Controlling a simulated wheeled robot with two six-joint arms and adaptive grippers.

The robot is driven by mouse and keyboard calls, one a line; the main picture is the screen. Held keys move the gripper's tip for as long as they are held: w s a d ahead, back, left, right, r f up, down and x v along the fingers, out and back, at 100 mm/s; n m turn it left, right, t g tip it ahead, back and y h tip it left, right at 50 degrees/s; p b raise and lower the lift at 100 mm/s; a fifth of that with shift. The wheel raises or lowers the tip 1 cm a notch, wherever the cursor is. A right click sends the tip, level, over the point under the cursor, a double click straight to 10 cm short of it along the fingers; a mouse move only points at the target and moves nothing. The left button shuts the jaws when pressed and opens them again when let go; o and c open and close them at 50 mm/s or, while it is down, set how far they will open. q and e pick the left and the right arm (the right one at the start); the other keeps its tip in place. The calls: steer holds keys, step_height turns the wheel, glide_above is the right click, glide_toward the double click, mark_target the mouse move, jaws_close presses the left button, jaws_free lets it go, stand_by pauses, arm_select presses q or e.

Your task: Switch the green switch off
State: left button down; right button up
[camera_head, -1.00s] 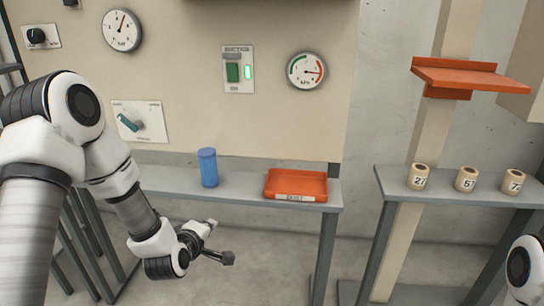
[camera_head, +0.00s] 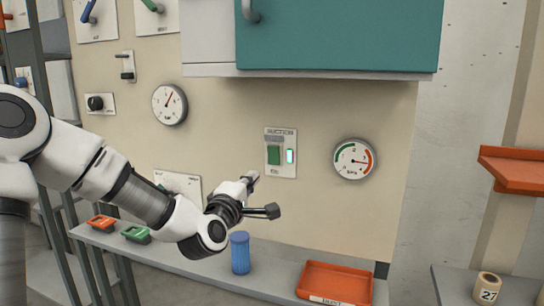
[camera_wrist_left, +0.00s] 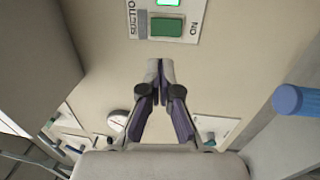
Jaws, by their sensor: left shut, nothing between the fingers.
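The green switch (camera_head: 274,154) sits on a pale plate marked SUCTION (camera_head: 280,133) on the beige wall panel. A small green lamp (camera_head: 290,156) beside it is lit. In the wrist view the green switch (camera_wrist_left: 166,26) is near the top, with the word ON to its right. My left gripper (camera_head: 252,178) is just left of and below the plate. In the left wrist view its fingers (camera_wrist_left: 160,66) are shut with nothing between them. The tips appear apart from the switch. My right gripper is out of view.
A round gauge (camera_head: 354,159) is right of the plate, another gauge (camera_head: 169,104) left. A teal cabinet (camera_head: 340,35) overhangs above. A blue cylinder (camera_head: 240,254) and an orange tray (camera_head: 335,285) stand on the shelf below. The wall around the plate is clear.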

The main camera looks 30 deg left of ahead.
mark_target(273, 151)
arm_select(q)
steer(key=p+x, duration=0.2)
steer(key=x, duration=0.2)
steer(key=p+x, duration=0.2)
steer(key=x, duration=0.2)
steer(key=p+x, duration=0.2)
steer(key=x, duration=0.3)
steer(key=shift+r, duration=0.35)
steer(key=shift+w+a+f, duration=0.1)
steer(key=shift+w+f, duration=0.05)
steer(key=shift+w, duration=0.1)
